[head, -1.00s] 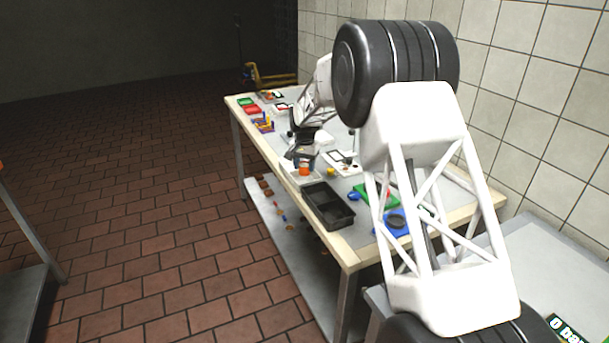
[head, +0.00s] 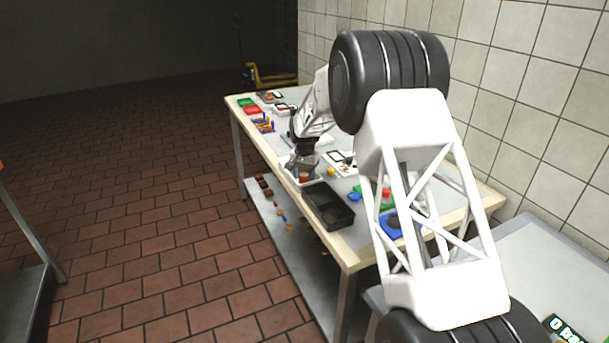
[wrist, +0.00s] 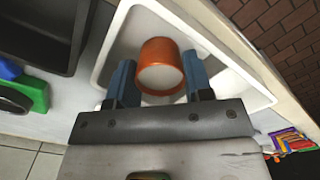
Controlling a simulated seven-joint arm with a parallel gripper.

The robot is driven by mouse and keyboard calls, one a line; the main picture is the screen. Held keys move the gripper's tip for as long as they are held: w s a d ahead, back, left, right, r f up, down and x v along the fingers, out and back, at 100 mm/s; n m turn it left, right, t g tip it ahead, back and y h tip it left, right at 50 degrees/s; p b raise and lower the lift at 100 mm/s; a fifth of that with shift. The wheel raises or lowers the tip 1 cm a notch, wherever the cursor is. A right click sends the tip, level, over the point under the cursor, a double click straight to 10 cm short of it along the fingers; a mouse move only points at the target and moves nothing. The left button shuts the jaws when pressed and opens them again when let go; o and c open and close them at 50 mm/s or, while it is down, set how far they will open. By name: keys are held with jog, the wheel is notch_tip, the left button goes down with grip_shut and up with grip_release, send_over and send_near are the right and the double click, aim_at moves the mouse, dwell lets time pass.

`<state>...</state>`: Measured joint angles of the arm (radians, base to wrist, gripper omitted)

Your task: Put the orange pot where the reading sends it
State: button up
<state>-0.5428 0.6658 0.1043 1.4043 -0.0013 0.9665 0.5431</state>
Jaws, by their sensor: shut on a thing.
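The orange pot (wrist: 160,65) is between the two blue fingers of my gripper (wrist: 160,82) in the wrist view. My gripper is shut on it. The pot has an orange rim and side and a pale round face. Behind it in the wrist view is a white tray (wrist: 228,72) with raised walls. I cannot tell whether the pot touches the tray floor. In the head view the pot (head: 304,177) shows small below my gripper (head: 302,167), at the table's front edge. No reading is legible in these frames.
A black tray (head: 328,206) stands just right of the pot; it also shows in the wrist view (wrist: 38,30). A small yellow thing (head: 331,171) and blue and green items lie nearby. Red and green trays (head: 246,102) are at the far end. My arm hides part of the table.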

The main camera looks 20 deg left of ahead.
aim_at(305, 173)
jog(key=shift+f, duration=0.15)
jog(key=o, duration=0.7)
notch_tip(305, 173, up, 12)
jog(key=shift+r, duration=0.15)
dwell(0.4)
dwell(0.6)
